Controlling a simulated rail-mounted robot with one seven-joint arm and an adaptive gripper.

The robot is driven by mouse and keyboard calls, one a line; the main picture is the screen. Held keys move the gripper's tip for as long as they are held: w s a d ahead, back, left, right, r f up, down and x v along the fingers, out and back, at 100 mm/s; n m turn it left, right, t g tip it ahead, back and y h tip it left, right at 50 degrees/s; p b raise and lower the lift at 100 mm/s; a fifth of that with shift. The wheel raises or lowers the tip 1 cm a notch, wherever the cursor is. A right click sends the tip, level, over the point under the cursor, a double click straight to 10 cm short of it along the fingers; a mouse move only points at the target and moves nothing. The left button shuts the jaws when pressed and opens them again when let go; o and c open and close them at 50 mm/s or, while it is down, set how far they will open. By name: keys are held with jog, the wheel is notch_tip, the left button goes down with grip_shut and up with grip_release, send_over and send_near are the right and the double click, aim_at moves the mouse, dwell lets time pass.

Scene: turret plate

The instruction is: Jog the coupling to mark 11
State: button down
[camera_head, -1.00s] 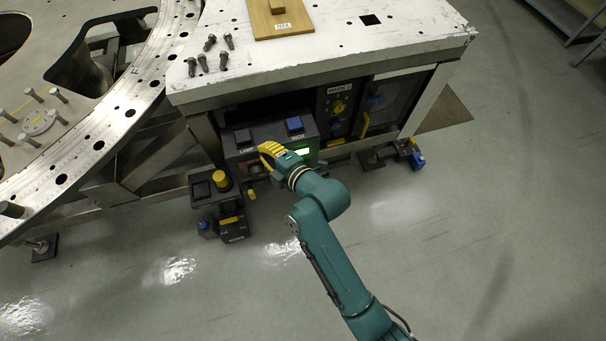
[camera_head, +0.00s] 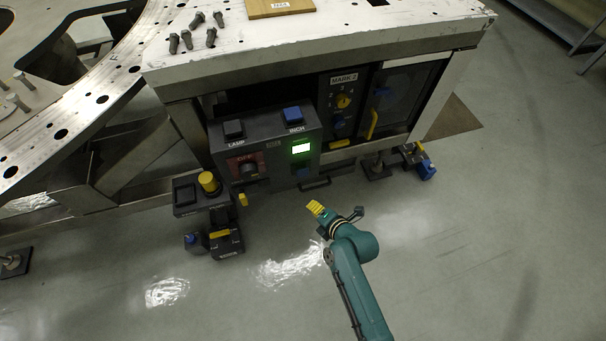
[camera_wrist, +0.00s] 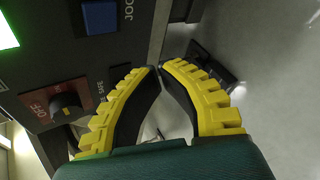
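A dark control box (camera_head: 270,134) hangs under the plate's edge. A black knob (camera_head: 249,169) sits on a red plate marked OFF; the knob also shows in the wrist view (camera_wrist: 66,106). A blue button labelled JOG (camera_wrist: 100,17) shows there too. My gripper (camera_head: 316,207) is empty, its yellow fingertips (camera_wrist: 160,67) together, apart from the box. I cannot pick out the coupling.
A yellow-topped button unit (camera_head: 208,183) stands lower left.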

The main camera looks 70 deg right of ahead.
aim_at(302, 172)
jog(key=w+d+b, duration=0.4)
jog(key=w+d, duration=0.1)
jog(key=d, duration=0.1)
jog(key=shift+w+d+b, duration=0.35)
jog(key=shift+b, duration=0.05)
jog(key=c, duration=1.8)
grip_release()
jog(key=shift+w, duration=0.1)
grip_shut()
jog(key=shift+w+d+b, duration=0.2)
jog(key=shift+d+b, duration=0.1)
jog(key=shift+b, duration=0.15)
